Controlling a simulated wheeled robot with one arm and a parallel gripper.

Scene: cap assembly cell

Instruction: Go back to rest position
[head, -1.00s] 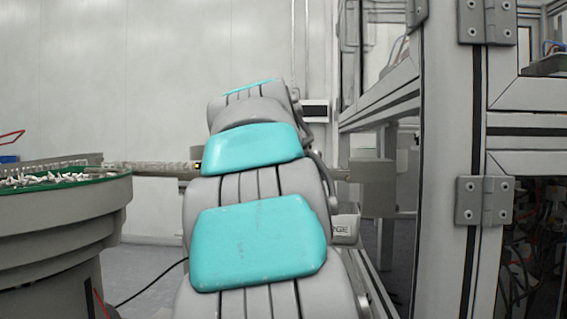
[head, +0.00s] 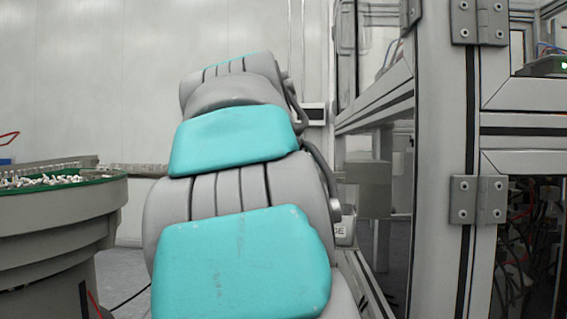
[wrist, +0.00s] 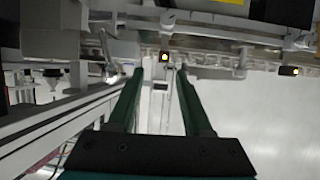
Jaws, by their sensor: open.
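My gripper (wrist: 160,76) shows in the wrist view as two long green fingers on a dark mount. The fingers stand apart, with nothing held between them. Past the fingertips runs a grey rail with fittings and a small lit lamp (wrist: 163,57). I cannot tell how far the fingertips are from it. In the head view my own arm with its turquoise pads fills the middle, and it hides the gripper.
A round feeder bowl (head: 60,215) with small white parts stands at the left. A metal-framed cabinet (head: 462,250) with clear panels stands close on the right. A rail (head: 135,170) runs behind the arm. A pale wall (head: 110,75) closes the back.

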